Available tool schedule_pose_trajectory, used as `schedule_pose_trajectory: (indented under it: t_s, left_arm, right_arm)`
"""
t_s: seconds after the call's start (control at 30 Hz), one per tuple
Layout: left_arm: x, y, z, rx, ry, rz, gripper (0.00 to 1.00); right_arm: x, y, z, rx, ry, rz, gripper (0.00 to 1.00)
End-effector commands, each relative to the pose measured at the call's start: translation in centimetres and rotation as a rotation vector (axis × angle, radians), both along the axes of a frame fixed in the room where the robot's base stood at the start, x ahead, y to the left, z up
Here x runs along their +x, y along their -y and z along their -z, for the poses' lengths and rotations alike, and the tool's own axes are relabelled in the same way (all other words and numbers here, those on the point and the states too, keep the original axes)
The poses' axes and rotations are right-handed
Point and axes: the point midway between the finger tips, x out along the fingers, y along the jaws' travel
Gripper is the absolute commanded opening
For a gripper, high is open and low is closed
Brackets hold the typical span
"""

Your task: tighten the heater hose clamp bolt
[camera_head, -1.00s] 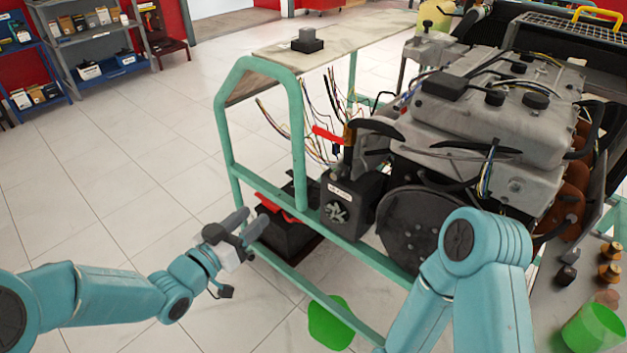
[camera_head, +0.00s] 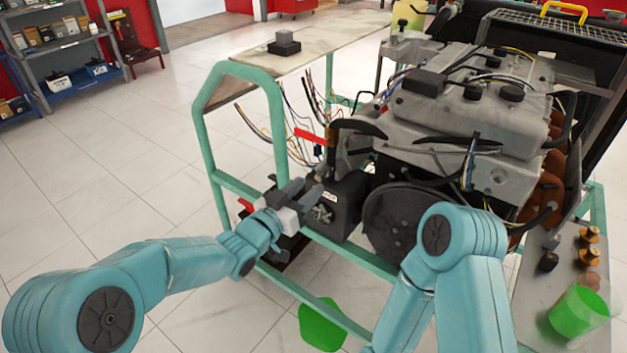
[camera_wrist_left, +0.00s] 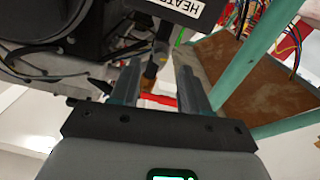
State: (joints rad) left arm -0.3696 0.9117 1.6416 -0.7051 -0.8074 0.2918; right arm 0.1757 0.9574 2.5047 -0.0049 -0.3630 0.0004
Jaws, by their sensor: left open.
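The heater unit, a black box with a small fan (camera_head: 346,204), sits at the front of the engine frame. Its "HEATER" label also shows in the left wrist view (camera_wrist_left: 181,10), cut by the top edge. My left gripper (camera_head: 306,190) is open and empty in front of the box's left side. In the left wrist view its fingers (camera_wrist_left: 160,78) point at a dark upright piece and a red bar (camera_wrist_left: 157,98) beyond them. I cannot pick out the hose clamp bolt. My right arm crosses the lower right; its gripper is out of view.
The engine (camera_head: 480,110) stands in a green frame (camera_head: 277,135) with loose wires (camera_head: 262,128) hanging at its left. A red part (camera_head: 310,135) juts out above the heater. A green container (camera_head: 322,322) is on the floor. Open tiled floor lies at left.

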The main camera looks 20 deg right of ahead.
Motion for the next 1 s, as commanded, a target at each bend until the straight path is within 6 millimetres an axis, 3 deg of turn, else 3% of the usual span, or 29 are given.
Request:
schedule_pose_trajectory:
  t_s: [0.2, 0.6, 0.77, 1.0]
  left_arm:
    - [1.9, 2.3, 0.0, 0.001, 0.002, 0.001, 0.46]
    - [2.5, 2.9, 0.0, 0.0, 0.0, 0.0, 0.46]
    - [2.4, 2.9, 0.0, 0.0, 0.0, 0.0, 0.0]
    - [2.4, 2.9, 0.1, 0.005, 0.007, 0.001, 0.0]
  right_arm:
    - [0.0, 0.0, -0.1, 0.0, 0.0, 0.0, 0.43]
    - [0.0, 0.0, -0.1, 0.0, 0.0, 0.0, 0.43]
    - [0.0, 0.0, -0.1, 0.0, 0.0, 0.0, 0.43]
    - [0.0, 0.0, 0.1, 0.0, 0.0, 0.0, 0.43]
